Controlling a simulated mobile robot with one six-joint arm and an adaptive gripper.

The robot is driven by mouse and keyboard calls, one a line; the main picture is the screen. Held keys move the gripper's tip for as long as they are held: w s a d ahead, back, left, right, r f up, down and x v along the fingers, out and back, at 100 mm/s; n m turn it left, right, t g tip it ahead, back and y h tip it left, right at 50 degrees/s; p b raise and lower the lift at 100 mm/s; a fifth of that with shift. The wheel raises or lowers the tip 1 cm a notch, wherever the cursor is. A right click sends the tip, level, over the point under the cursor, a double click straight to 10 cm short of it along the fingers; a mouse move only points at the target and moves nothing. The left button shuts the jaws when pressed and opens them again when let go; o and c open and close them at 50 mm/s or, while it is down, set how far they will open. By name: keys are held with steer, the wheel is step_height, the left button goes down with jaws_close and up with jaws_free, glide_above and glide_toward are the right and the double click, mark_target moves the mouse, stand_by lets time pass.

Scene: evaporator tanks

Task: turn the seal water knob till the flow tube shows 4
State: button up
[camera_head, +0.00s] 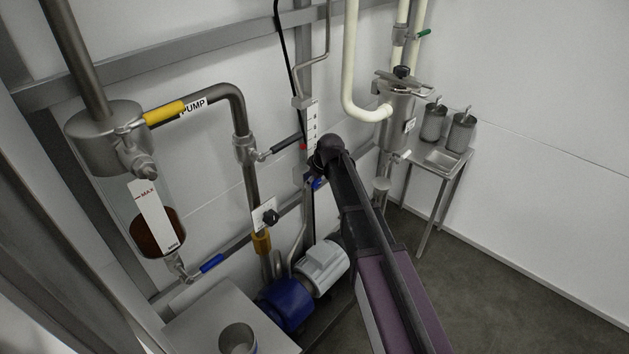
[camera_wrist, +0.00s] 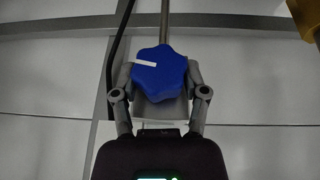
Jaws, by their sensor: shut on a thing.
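The seal water knob (camera_wrist: 160,75) is a blue lobed knob with a white pointer mark, which points to the left in the wrist view. My gripper (camera_wrist: 160,88) has one finger on each side of the knob and is shut on it. In the head view the flow tube (camera_head: 312,126) is an upright white scale with dark marks and a red spot near its lower left. The numbers and the level are too small to read. My arm covers most of the gripper there, and only a bit of blue (camera_head: 316,184) shows beside it, below the tube.
A yellow-handled valve (camera_head: 165,112) marked PUMP and a tank with a MAX label (camera_head: 150,215) stand at left. A small steel table (camera_head: 445,160) with two canisters is at right. Floor is clear at right.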

steer(key=shift+w+f+m+g+y+b, duration=0.15)
steer(key=shift+m+g+y+b, duration=0.15)
steer(key=shift+g+y, duration=0.75)
steer(key=shift+g, duration=0.55)
steer(key=shift+s, duration=0.2)
steer(key=o, duration=1.1)
steer(key=shift+o, duration=0.2)
steer(key=shift+w, duration=0.1)
